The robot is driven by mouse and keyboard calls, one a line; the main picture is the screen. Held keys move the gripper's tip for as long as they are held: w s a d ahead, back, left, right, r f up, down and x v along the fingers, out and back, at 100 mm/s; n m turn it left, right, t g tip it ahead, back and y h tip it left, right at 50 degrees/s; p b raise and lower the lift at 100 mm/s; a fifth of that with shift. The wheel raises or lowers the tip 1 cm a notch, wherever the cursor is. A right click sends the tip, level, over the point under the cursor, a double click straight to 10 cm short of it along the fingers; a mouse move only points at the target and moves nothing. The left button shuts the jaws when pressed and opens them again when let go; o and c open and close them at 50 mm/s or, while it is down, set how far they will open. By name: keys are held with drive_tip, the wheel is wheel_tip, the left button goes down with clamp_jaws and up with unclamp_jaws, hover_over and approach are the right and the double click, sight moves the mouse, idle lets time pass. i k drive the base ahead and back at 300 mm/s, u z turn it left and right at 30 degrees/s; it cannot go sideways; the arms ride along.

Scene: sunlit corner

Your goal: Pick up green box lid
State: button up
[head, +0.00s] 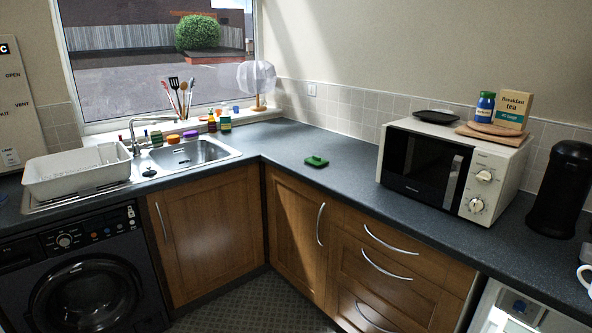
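The green box lid (316,161) lies flat on the dark countertop (296,143), between the sink and the microwave. It is small, with a raised part on its top. The counter around it is bare, and nothing covers it in the head view. My gripper is not in view, and no part of my arm shows near the lid.
A white microwave (452,170) stands right of the lid, with a wooden board, jar and tea box on top. A black canister (561,190) stands further right. The sink (188,153) and white dish rack (76,171) are at the left. Cupboards and drawers front the counter.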

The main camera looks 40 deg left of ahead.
sight(316, 161)
drive_tip(key=u, duration=0.35)
drive_tip(key=k, duration=0.45)
drive_tip(key=u, duration=1.5)
drive_tip(key=i, duration=0.85)
drive_tip(key=u, duration=0.8)
drive_tip(key=i, duration=1.05)
drive_tip(key=z, duration=0.95)
drive_tip(key=i, duration=0.75)
drive_tip(key=z, duration=0.8)
